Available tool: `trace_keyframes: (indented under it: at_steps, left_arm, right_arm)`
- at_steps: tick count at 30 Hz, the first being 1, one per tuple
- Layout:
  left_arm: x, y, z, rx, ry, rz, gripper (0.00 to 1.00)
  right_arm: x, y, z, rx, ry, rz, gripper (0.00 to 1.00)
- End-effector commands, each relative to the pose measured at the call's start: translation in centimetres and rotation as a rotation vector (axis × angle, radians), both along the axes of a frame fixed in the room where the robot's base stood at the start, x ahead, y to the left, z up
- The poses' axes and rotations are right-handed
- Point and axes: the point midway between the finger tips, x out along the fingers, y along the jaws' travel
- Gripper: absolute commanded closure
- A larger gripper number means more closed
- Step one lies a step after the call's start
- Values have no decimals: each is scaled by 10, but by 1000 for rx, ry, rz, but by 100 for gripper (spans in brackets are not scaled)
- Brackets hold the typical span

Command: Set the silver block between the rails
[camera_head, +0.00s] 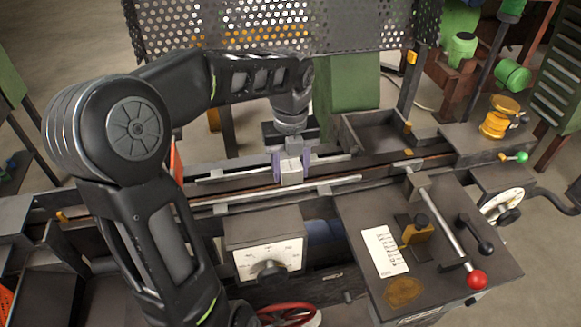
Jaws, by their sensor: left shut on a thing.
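The silver block (291,174) is a small pale box at the lower end of my left gripper (290,165). The gripper points down over the track and is shut on the block, with purple-tinted fingers on either side of it. The rails (270,191) are two long bars running from left to right, with a dark channel showing along them. The block appears over or between the rails; I cannot tell if it touches the bed under it. My right gripper is not in view.
An open dark tray (375,132) stands behind the rails at right. In front are a dial box (266,257) and a control panel with a red-knobbed lever (476,279). A perforated guard (270,30) stands behind. A handwheel (502,206) is at the right.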

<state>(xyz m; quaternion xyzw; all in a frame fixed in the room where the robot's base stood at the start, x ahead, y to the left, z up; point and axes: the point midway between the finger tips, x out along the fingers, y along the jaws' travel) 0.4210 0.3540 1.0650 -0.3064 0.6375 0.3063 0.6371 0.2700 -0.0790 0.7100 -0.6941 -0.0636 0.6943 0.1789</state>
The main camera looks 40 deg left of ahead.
Motion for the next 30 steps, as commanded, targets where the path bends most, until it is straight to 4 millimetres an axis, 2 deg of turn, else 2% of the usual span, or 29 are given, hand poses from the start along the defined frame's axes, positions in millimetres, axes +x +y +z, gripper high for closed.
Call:
trace_keyframes:
  at_steps: [28,29,30]
  left_arm:
    - [0,0,-11,0,0,0,100]
    - [0,0,-10,1,-1,0,53]
    - [0,0,-10,1,-1,0,50]
  right_arm:
    - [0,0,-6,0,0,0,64]
    - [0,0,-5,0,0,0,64]
    - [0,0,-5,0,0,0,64]
